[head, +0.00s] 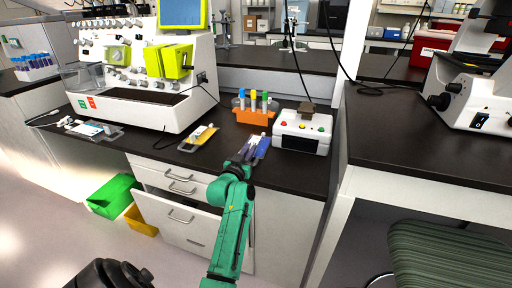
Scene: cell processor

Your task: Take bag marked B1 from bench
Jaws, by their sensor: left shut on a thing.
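My left gripper (245,153), at the end of the green arm, reaches the front edge of the dark bench (160,152). It is shut on a small bag with blue and pale parts (262,148), which lies at or just above the bench top; I cannot tell if it touches. A second bag with yellow contents (200,136) lies on the bench to the left. My right gripper is not in view.
An orange rack (254,117) with colored-cap tubes and a white box with colored buttons (303,130) stand just behind and right of the gripper. A large white processor (135,100) fills the back left. Green (115,195) and yellow (141,220) bins stand below left.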

